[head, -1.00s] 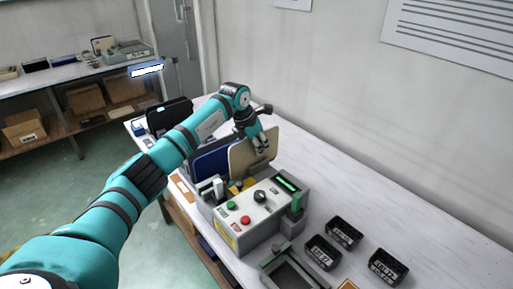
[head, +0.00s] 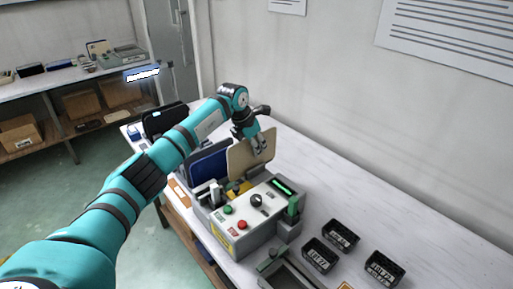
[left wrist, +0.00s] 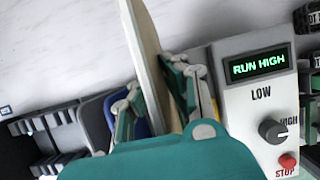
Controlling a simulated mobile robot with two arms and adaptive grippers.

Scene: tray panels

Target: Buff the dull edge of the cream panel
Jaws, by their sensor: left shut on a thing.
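The cream panel (head: 240,163) stands upright at the back of the grey machine (head: 262,237). My left gripper (head: 259,146) is shut on its upper part. In the left wrist view the panel (left wrist: 143,42) is seen nearly edge-on between the fingers of my left gripper (left wrist: 155,100). The panel's lower edge is hidden behind the machine's control box, so I cannot tell what it touches. The machine's display (left wrist: 258,66) reads RUN HIGH. A black knob (left wrist: 272,131) sits between LOW and HIGH marks, above a red STOP button (left wrist: 288,160). My right gripper is not in view.
A blue panel (head: 209,167) stands left of the cream one. A black case-like thing (head: 166,118) is farther back. Small black bins (head: 320,254) and a grey tray (head: 288,275) lie right of the machine. The table along the wall is clear.

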